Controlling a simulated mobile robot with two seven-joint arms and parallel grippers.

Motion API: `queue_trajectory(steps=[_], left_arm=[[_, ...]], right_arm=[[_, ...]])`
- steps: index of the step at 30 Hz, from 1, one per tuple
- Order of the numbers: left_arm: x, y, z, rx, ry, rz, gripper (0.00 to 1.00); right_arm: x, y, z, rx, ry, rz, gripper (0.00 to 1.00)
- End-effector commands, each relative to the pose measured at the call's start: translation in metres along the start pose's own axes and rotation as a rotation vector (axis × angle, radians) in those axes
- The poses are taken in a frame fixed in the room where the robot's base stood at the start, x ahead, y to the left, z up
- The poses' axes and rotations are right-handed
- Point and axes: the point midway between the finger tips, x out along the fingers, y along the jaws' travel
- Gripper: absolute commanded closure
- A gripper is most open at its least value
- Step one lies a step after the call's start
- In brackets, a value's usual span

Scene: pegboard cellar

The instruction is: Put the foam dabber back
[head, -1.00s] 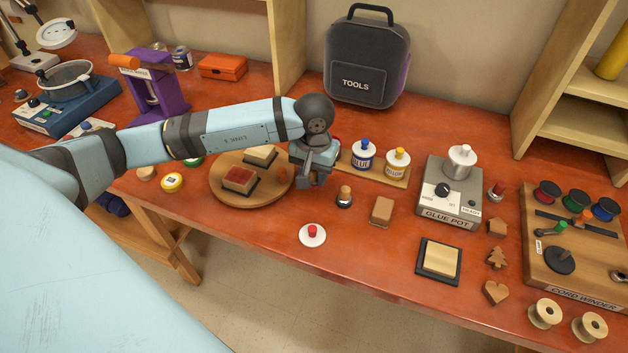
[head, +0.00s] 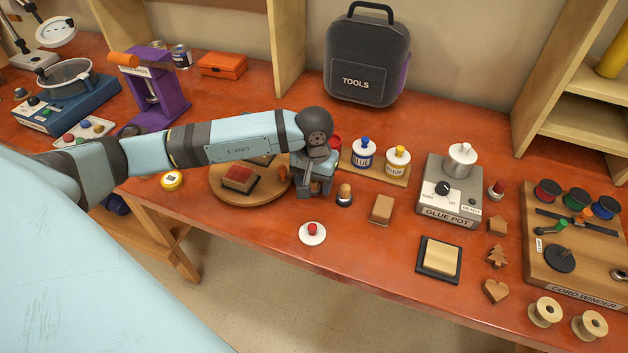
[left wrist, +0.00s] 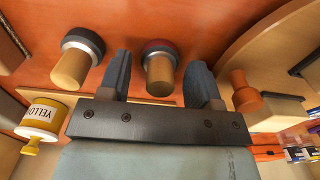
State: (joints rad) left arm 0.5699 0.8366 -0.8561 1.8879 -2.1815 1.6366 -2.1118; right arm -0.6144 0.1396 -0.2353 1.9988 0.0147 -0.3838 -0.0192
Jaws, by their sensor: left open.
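My left gripper (head: 314,188) is open, low over the table between the round wooden board and a dabber. In the left wrist view, a dabber (left wrist: 159,72) with a wooden handle and a dark, red-tinged base is between the open fingers, with gaps on both sides. My gripper hides this dabber in the head view. A second dabber (head: 344,196) with a wooden handle and grey-white base stands just to the right. It also shows in the left wrist view (left wrist: 76,60), outside the fingers. My right gripper is not in view.
The round board (head: 250,199) bears stamp pads and an orange-brown peg (left wrist: 243,92). Behind the gripper, blue and yellow paint pots stand on a wooden strip (head: 400,182).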

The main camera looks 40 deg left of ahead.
Motion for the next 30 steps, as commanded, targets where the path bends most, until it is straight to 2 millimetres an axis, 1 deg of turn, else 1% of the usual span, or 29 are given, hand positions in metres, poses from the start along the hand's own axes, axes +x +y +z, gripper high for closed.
queue_trajectory(steps=[3,5,15,19,24,30], left_arm=[[-0.007,0.0,0.0,0.0,0.0,0.0,0.42],[-0.014,0.0,-0.001,0.0,0.004,0.0,0.42],[-0.086,0.0,-0.001,0.0,0.005,0.001,0.42],[-0.107,0.0,-0.001,0.001,0.004,0.001,0.42],[-0.121,0.0,0.0,0.0,0.001,0.0,0.42],[-0.124,0.0,0.0,-0.001,0.0,0.0,0.42]], right_arm=[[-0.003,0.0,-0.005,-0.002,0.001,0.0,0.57],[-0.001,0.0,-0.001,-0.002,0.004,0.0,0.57],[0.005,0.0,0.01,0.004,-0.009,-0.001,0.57],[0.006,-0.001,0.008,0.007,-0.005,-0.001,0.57],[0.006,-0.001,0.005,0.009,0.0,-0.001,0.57],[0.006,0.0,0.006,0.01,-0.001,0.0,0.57]])
